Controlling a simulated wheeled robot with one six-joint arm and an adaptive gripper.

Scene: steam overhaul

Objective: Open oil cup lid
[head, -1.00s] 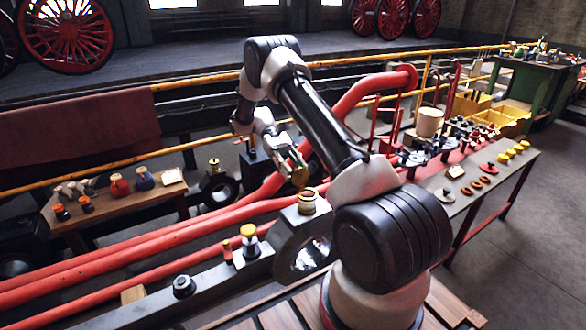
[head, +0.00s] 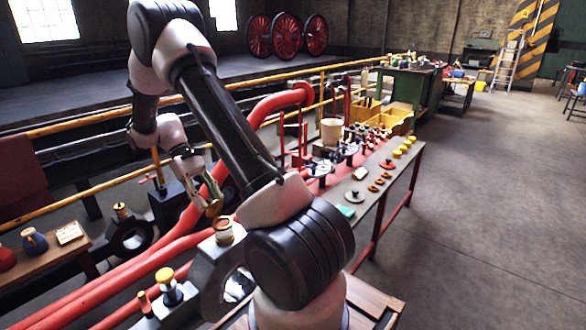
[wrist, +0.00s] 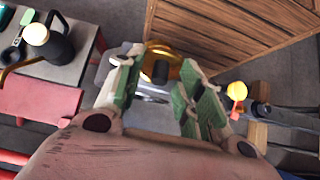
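The oil cup (head: 223,231) is a small brass cup on top of a dark metal bearing block (head: 212,262) in the head view. Its top looks open, with a brownish inside. A golden disc, apparently the lid (head: 214,208), stands steeply tilted just above the cup, close to my fingertips. My gripper (head: 208,190) is above the cup, pointing down. In the wrist view my gripper (wrist: 160,75) has its green-padded fingers apart, with a brass ring-shaped part (wrist: 172,52) just beyond them. I cannot tell whether a finger touches the lid.
A yellow-capped fitting (head: 166,280) stands left of the block. Thick red pipes (head: 150,262) run behind it. A long bench (head: 395,180) with valves and rings is at the right. A wooden table (head: 80,250) is at the left. The floor at the right is open.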

